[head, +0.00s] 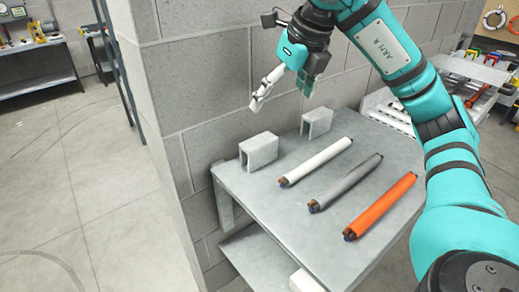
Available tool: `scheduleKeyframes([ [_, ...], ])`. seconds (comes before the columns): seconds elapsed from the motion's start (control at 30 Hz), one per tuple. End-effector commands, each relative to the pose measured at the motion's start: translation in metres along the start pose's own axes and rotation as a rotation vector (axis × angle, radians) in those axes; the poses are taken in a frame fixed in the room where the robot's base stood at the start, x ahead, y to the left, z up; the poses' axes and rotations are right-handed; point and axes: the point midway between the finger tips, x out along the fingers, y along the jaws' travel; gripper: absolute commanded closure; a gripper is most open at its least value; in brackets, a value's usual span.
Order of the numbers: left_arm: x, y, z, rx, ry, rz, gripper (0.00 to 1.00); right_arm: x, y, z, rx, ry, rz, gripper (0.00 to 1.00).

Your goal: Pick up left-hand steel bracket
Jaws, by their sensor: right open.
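The left-hand steel bracket (260,151) is a grey, channel-shaped piece standing on the back left of the grey table, close to the block wall. A second, similar bracket (317,122) stands behind it to the right. My right gripper (281,97) hangs above and behind the two brackets, near the wall, with its fingers apart and nothing between them. It is clear of both brackets. My left gripper is not in view.
A white bar (317,161), a grey bar (346,182) and an orange bar (381,205) lie slantwise on the table (262,193), in front of and right of the brackets. A grey block wall (215,100) rises behind the table. Open floor (80,190) lies to the left.

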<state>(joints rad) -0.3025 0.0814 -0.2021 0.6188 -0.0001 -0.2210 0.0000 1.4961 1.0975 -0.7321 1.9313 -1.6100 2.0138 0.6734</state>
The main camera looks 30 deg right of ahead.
Motion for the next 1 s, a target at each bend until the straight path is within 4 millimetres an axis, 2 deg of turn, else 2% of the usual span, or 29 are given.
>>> scheduleKeyframes([
  [0.03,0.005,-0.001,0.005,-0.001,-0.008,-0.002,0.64,0.014,0.002,-0.002,-0.003,0.007,0.004,0.0],
  [0.3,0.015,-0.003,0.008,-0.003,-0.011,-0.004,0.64,0.067,0.003,-0.002,-0.004,0.007,0.008,0.0],
  [0.4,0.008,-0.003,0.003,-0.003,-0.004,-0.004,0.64,0.083,0.002,-0.001,-0.004,0.007,0.004,0.0],
  [0.53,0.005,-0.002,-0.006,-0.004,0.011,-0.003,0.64,0.101,0.003,0.0,-0.004,0.005,0.005,0.0],
  [0.77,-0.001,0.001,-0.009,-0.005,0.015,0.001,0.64,0.116,0.004,0.001,-0.005,0.004,0.006,0.0],
  [0.9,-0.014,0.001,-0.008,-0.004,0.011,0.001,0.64,0.136,0.007,0.002,-0.006,0.007,0.007,0.0],
  [1.0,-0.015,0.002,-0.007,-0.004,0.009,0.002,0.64,0.151,0.007,0.002,-0.006,0.005,0.007,0.0],
])
